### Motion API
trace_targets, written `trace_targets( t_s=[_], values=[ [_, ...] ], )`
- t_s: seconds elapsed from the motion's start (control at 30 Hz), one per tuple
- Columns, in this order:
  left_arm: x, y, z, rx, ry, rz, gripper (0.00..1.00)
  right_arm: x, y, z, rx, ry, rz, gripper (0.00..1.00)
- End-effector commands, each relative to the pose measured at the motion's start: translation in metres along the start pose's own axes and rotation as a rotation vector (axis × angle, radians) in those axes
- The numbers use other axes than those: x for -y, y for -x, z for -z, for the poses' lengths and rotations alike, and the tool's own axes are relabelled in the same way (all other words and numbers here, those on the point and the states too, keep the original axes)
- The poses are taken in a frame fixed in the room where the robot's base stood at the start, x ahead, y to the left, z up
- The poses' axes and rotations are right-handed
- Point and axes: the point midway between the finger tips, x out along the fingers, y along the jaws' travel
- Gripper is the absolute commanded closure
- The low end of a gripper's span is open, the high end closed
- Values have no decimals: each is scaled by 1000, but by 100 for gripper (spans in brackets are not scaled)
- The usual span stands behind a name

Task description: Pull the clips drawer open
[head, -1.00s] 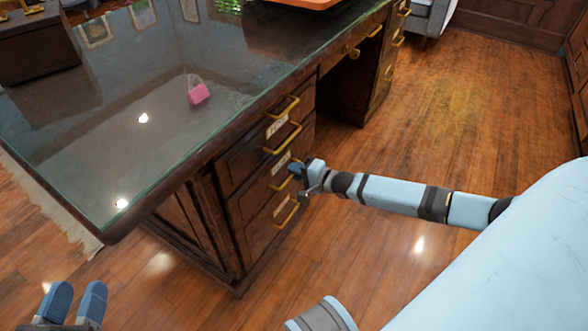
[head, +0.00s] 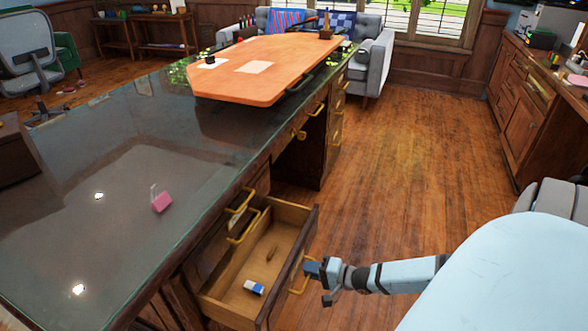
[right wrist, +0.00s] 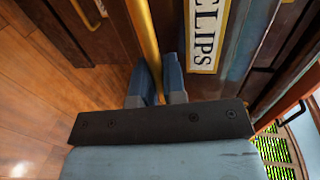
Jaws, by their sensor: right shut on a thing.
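The clips drawer (head: 222,309) stands pulled well out of the dark wood desk (head: 258,184) in the head view. A blue and white block (head: 254,288) and a small brown item (head: 271,254) lie inside it. Its "CLIPS" label (right wrist: 207,38) shows in the right wrist view. My right gripper (head: 306,272) is shut on the drawer's brass handle (right wrist: 146,45), with a blue finger on each side of the bar. My left gripper is out of view.
An orange-topped tray or board (head: 262,72) and a pink tag-like item (head: 161,202) rest on the glass desktop. Open wood floor (head: 400,165) lies right of the desk. A cabinet (head: 535,95) lines the right wall, and a grey sofa (head: 372,65) stands behind.

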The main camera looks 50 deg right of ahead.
Motion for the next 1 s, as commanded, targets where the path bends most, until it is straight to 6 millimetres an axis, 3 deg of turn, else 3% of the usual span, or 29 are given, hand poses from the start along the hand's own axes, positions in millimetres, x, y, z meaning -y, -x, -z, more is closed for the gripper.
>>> trace_targets(
  t_s=[0.13,0.7,1.0],
  values=[
    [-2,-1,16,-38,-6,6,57,-4,30,0,0,1,-4,100],
    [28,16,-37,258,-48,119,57,-26,132,0,0,0,-3,100],
    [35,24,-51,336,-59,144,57,-34,167,0,0,1,-1,100]
  ],
)
